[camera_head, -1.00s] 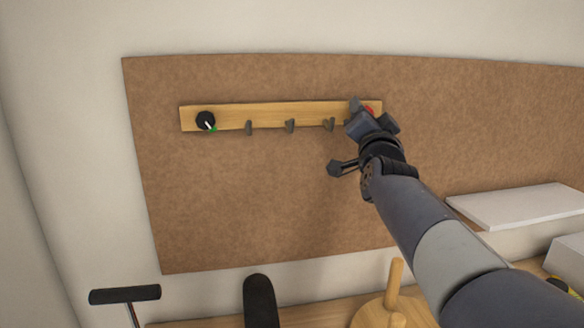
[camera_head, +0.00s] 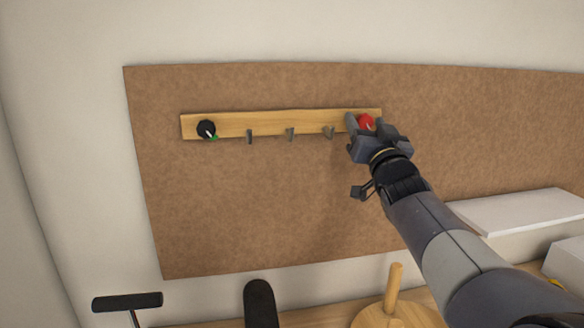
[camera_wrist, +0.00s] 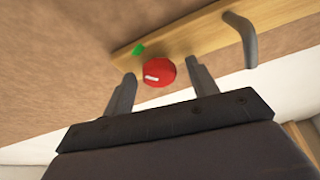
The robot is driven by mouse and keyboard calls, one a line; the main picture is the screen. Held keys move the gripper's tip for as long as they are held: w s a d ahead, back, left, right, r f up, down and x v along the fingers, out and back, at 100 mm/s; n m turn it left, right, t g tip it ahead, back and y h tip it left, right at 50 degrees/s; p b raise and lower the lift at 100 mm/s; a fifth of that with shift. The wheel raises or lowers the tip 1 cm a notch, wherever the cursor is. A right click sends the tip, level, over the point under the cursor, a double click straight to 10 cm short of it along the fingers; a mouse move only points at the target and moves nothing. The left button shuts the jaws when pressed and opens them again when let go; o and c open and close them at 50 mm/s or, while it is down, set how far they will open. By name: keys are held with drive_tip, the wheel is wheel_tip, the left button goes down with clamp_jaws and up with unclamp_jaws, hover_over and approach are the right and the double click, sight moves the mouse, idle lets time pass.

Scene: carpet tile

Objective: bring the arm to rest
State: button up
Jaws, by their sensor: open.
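My gripper (camera_head: 366,127) is raised to the right end of a wooden rail (camera_head: 268,123) on a brown board. A red knob (camera_head: 367,122) with a white mark sits on that end of the rail. In the wrist view the red knob (camera_wrist: 159,72) shows between my two open fingers (camera_wrist: 162,88), with no clear contact on either side. A green mark (camera_wrist: 138,49) is on the rail by the knob. A black knob (camera_head: 206,128) with a white pointer and a green mark is at the rail's left end.
Several grey hooks (camera_head: 290,133) stick out of the rail; one hook (camera_wrist: 242,38) is close to my right finger in the wrist view. Below are a wooden stand with a peg (camera_head: 394,287), a black T-shaped handle (camera_head: 127,302) and a white shelf (camera_head: 525,211). The board's lower middle is bare.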

drive_tip(key=shift+n+y+p, duration=0.5)
drive_tip(key=shift+n+y, duration=0.2)
drive_tip(key=shift+n, duration=0.8)
